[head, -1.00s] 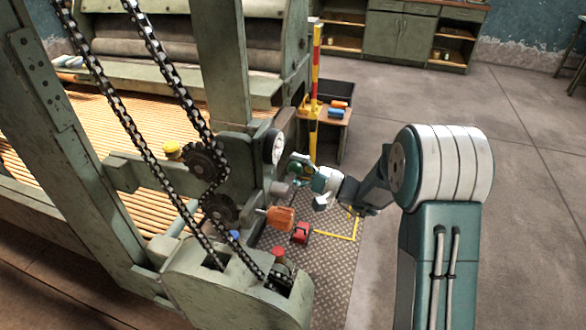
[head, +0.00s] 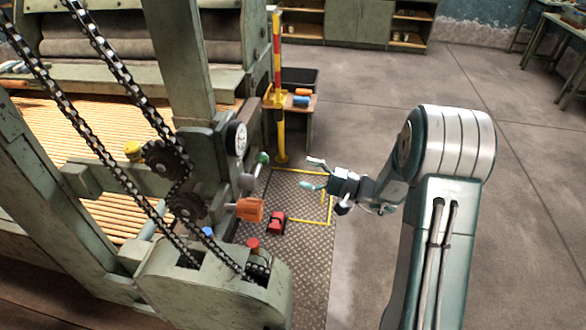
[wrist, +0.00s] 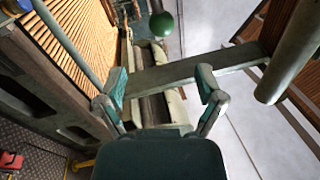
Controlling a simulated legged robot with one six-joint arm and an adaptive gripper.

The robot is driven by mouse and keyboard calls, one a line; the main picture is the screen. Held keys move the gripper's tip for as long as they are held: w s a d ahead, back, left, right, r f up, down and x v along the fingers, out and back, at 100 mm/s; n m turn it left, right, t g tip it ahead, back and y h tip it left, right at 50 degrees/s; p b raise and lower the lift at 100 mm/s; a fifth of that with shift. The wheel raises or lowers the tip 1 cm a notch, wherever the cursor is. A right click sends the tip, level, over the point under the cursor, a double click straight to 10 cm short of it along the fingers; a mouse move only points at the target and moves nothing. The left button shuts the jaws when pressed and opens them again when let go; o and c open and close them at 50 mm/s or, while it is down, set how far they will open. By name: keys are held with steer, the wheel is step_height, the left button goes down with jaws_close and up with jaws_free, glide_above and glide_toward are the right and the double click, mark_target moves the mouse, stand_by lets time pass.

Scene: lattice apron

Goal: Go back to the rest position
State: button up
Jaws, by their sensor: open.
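My gripper (head: 312,174) is open and empty in the head view. It hangs in the air over the metal floor plate, to the right of the machine. A gap shows between it and the green ball knob (head: 263,157) on the machine's side. In the wrist view both fingers of my gripper (wrist: 163,85) are spread with nothing between them. The green knob also shows at the top of the wrist view (wrist: 162,24), beyond the fingers.
The green machine has an orange part (head: 249,210), a red button (head: 253,244) and exposed chains (head: 107,165). A red object (head: 277,222) is on the floor plate. A yellow and red post (head: 279,100) stands behind, beside a small table (head: 297,108). Open floor lies right.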

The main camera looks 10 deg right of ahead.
stand_by(0.4)
steer(key=s+a+r+n+g+h, duration=0.2)
steer(key=s+a+r+g+h, duration=0.15)
steer(key=s, duration=0.35)
steer(key=s+a+r+n+g+h, duration=0.25)
steer(key=s+a+g, duration=0.2)
steer(key=s, duration=0.25)
steer(key=s+d+r+t+h, duration=0.1)
steer(key=s+d+t+h, duration=0.2)
steer(key=s+d+h, duration=0.2)
steer(key=s+d+r+n+t+h, duration=0.1)
steer(key=s+d+r+t+h, duration=0.1)
steer(key=s+d+h, duration=0.3)
steer(key=s+h, duration=0.2)
steer(key=shift+r+t+h, duration=0.25)
steer(key=shift+t+h, duration=0.05)
steer(key=shift+t, duration=0.1)
steer(key=shift+n, duration=0.25)
